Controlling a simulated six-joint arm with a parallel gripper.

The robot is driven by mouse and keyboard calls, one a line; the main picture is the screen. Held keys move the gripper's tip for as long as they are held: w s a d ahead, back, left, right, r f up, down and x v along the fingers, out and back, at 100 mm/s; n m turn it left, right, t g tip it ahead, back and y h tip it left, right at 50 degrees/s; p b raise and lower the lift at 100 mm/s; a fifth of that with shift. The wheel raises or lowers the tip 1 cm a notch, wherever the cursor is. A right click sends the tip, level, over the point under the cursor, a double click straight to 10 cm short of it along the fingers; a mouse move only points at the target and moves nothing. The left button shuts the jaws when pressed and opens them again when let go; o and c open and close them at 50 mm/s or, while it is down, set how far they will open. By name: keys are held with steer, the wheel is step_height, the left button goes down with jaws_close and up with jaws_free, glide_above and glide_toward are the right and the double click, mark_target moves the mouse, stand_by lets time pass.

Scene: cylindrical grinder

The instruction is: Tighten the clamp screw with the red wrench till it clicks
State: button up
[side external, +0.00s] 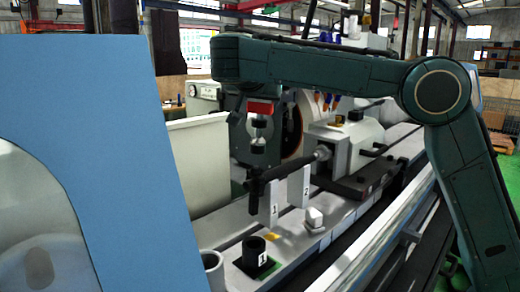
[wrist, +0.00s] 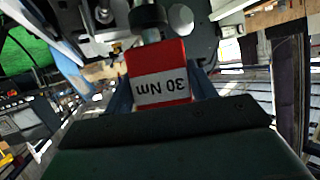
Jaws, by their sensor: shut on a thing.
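The red wrench (side external: 262,107) hangs upright from my gripper (side external: 258,101), with a silver and black lower end beneath its red body. In the wrist view the wrench (wrist: 160,68) shows a white label reading "30 Nm" and sits between my blue fingers (wrist: 160,90), which are shut on it. Below the wrench is a dark clamp (side external: 255,178) at the left end of a dark horizontal shaft (side external: 288,167). The clamp screw is too small and dark to pick out. I cannot tell whether the wrench's lower end touches it.
Pale plates marked 1 (side external: 274,205) and 2 (side external: 306,186) stand by the shaft. A black cylinder (side external: 254,250) on a green pad and a grey cup (side external: 212,268) stand in front. A grinding wheel (side external: 292,130) is behind. A blue panel (side external: 130,150) covers the left.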

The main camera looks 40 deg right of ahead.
steer(key=shift+f, duration=0.8)
steer(key=shift+d, duration=0.1)
steer(key=shift+n+t+y, duration=0.6)
steer(key=shift+n+t, duration=0.3)
steer(key=shift+n, duration=0.1)
steer(key=shift+n+t+y, duration=0.6)
steer(key=shift+n+t, duration=0.1)
steer(key=shift+n, duration=0.1)
steer(key=shift+s+d+n+t+y, duration=0.15)
steer(key=shift+n+t+y, duration=1.05)
steer(key=shift+n+y, duration=0.9)
steer(key=shift+n, duration=0.3)
steer(key=shift+d+n+t+y, duration=0.1)
steer(key=shift+n+t+y, duration=0.2)
steer(key=shift+n+y, duration=2.15)
steer(key=shift+n+g+y, duration=0.7)
steer(key=shift+n+y, duration=1.35)
steer(key=shift+y, duration=0.2)
